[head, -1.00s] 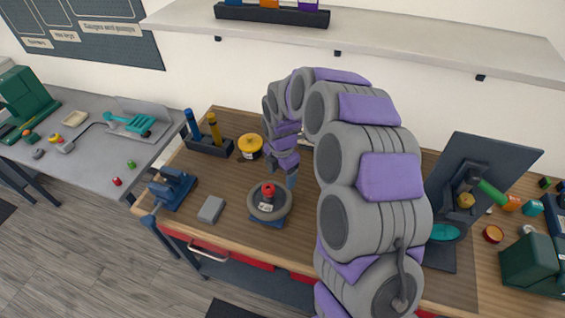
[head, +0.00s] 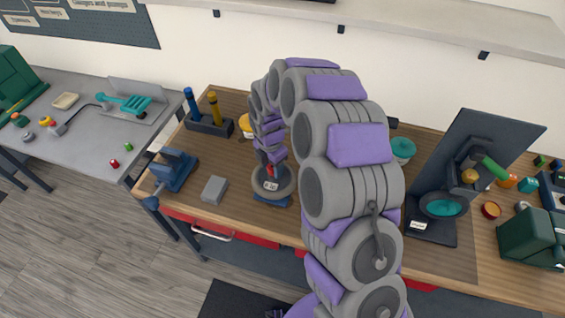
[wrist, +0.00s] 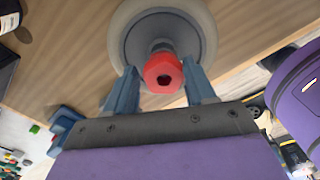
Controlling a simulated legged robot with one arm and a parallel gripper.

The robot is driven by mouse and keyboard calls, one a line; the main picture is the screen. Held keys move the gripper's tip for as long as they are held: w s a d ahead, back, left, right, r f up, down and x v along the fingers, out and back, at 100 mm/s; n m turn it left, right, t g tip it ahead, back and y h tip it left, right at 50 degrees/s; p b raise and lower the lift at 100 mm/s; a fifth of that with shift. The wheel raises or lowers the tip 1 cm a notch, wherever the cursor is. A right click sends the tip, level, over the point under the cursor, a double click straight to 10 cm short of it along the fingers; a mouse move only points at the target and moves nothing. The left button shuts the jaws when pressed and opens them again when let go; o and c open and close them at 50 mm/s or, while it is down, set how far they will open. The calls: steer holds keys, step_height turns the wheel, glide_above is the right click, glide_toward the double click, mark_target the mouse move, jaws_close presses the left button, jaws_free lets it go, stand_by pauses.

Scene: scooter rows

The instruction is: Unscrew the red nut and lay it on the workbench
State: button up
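The red nut (wrist: 163,73) sits on the hub of a grey wheel (wrist: 205,35) in the wrist view. In the head view the wheel (head: 284,190) lies flat on a blue base on the wooden workbench (head: 235,170), and the nut (head: 271,171) shows partly behind my fingers. My gripper (wrist: 162,84) has its two blue fingers apart, one on each side of the nut. Gaps show between the fingers and the nut, so the gripper looks open. In the head view my gripper (head: 273,168) is over the wheel, partly hidden by my own arm.
A grey block (head: 214,190) and a blue vise (head: 175,170) stand left of the wheel. A dark holder (head: 208,125) is behind them. A dark stand with a teal wheel (head: 443,205) is at right. Bare wood lies between block and holder.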

steer(key=shift+s+a, duration=0.1)
steer(key=shift+a, duration=0.6)
steer(key=shift+c, duration=0.8)
steer(key=shift+s+a+r, duration=0.1)
steer(key=shift+a, duration=0.1)
steer(key=shift+c, duration=0.6)
steer(key=shift+d+r, duration=0.1)
steer(key=shift+d, duration=0.1)
steer(key=shift+c, duration=0.9)
steer(key=shift+w+d, duration=0.2)
steer(key=shift+d, duration=0.9)
steer(key=shift+c, duration=1.1)
steer(key=shift+w+d, duration=0.15)
steer(key=shift+d, duration=0.15)
steer(key=shift+a, duration=0.25)
